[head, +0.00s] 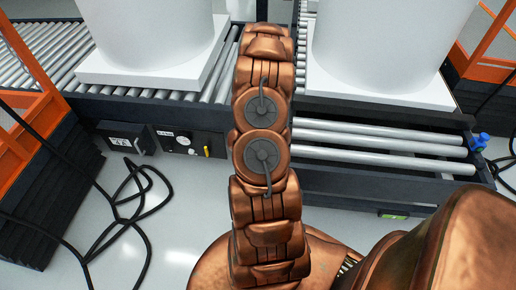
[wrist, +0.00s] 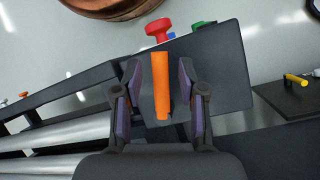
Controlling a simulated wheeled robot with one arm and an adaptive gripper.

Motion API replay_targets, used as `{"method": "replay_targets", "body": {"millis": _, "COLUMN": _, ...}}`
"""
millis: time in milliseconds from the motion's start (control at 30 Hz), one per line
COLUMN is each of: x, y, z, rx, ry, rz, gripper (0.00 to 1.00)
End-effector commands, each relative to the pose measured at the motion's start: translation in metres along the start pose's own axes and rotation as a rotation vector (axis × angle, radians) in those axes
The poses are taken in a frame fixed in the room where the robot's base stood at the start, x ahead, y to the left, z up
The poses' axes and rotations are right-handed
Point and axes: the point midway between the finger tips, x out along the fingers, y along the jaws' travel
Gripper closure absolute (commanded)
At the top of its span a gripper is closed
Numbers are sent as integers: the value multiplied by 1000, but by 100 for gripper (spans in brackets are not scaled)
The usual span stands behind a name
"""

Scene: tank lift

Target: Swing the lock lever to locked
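An orange lever (wrist: 161,86) stands between the two fingers of my gripper (wrist: 160,72) in the wrist view. The fingers are open, with a visible gap on each side of the lever, and neither seems to touch it. The lever points nearly straight up in the picture, leaning slightly. It is mounted by a dark panel (wrist: 228,75); its base is hidden near my gripper. In the head view my own arm covers the gripper and the orange lever. I cannot read any locked or unlocked mark.
A red mushroom knob (wrist: 158,30) and blue and green buttons sit just beyond the lever. A yellow handle (wrist: 296,80) is at the right. Steel rollers (wrist: 60,135) lie at the left. In the head view, white tanks (head: 150,40) stand on the conveyor and black cables (head: 128,205) lie on the floor.

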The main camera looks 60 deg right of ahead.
Motion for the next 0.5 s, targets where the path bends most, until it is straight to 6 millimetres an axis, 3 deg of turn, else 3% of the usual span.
{"method": "replay_targets", "body": {"millis": 333, "x": -3, "y": -1, "z": 0, "rx": -1, "ry": 2, "rz": -1, "gripper": 57}}
{"method": "replay_targets", "body": {"millis": 500, "x": -22, "y": -1, "z": -1, "rx": -1, "ry": 4, "rz": -3, "gripper": 57}}
